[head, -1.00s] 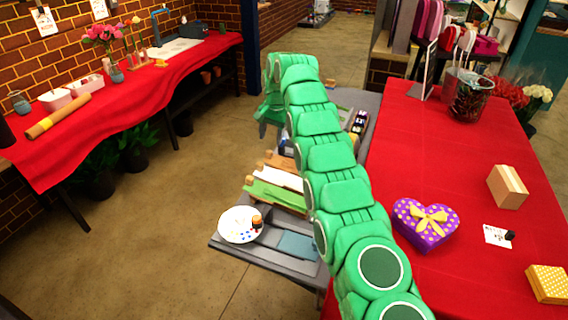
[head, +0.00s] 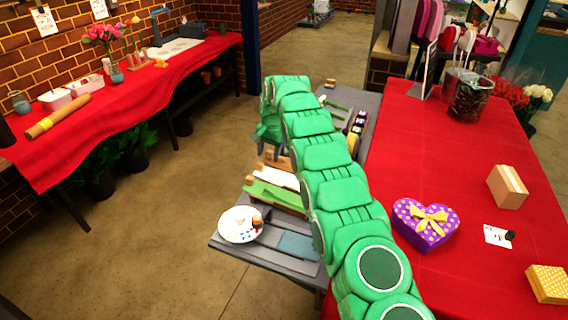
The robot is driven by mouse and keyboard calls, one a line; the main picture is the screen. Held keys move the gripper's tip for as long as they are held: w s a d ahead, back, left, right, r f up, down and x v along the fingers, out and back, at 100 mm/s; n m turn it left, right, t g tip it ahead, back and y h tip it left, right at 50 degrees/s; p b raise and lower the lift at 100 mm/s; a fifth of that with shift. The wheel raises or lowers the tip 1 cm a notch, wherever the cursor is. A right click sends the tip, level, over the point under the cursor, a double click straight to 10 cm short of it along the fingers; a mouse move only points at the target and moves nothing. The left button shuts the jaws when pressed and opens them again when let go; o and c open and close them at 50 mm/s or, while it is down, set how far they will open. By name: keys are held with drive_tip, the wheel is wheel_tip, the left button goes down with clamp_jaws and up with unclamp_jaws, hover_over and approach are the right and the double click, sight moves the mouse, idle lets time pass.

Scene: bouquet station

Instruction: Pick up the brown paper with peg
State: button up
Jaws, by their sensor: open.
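The brown paper (head: 280,162) lies on the grey table, behind a white sheet and a green sheet. Only its left part shows, with a light wooden piece at its end that may be the peg; my green arm covers the rest. My gripper (head: 264,137) hangs at the arm's far end, open, just above and behind the brown paper's left end. Its fingers are small and partly hidden, and I cannot tell how far above the table they are. I see nothing held in it.
The grey table (head: 262,257) also holds a white plate (head: 238,226), a blue-grey flat piece (head: 297,245) and small bottles (head: 356,128). The red table (head: 480,190) at right bears a purple heart box (head: 425,222). Open floor lies left of the grey table.

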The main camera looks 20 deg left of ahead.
drive_tip(key=shift+c, duration=0.4)
clamp_jaws()
